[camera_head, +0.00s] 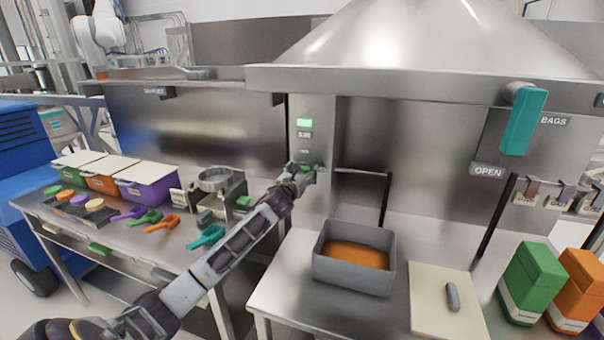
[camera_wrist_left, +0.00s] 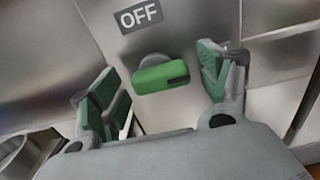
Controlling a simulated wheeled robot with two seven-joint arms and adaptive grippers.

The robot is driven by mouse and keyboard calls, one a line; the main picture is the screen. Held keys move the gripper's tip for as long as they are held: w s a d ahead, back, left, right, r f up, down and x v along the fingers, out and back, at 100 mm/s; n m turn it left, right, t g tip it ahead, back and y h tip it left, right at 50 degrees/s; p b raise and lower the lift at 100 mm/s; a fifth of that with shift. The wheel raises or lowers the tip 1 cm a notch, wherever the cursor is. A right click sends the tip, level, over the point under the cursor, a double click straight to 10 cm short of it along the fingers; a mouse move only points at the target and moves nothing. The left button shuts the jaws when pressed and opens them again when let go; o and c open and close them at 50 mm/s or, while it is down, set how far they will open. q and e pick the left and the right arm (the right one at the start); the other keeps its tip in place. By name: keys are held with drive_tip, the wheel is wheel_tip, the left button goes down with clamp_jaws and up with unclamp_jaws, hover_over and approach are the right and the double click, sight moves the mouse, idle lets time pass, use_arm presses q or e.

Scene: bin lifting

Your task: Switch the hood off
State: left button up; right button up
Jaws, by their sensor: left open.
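The metal hood (camera_head: 420,82) hangs over the work surface, with a control panel (camera_head: 304,148) on its left post. A lit green indicator (camera_head: 304,122) shows on the panel. In the left wrist view a green switch knob (camera_wrist_left: 162,76) sits on the panel below an OFF label (camera_wrist_left: 139,15). My left gripper (camera_head: 305,172) is at the panel, over the knob in the head view. In the left wrist view its fingers (camera_wrist_left: 160,88) are open, one on each side of the knob, with gaps to both. My right gripper is not in view.
A grey bin (camera_head: 336,278) with orange contents stands on the table below the panel, beside a white lidded board (camera_head: 425,315). A metal bar (camera_head: 362,172) juts out right of the panel. Coloured scoops (camera_head: 206,237) lie on the left table. Green and orange boxes (camera_head: 532,282) stand right.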

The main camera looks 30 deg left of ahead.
use_arm(q)
drive_tip(key=c, duration=1)
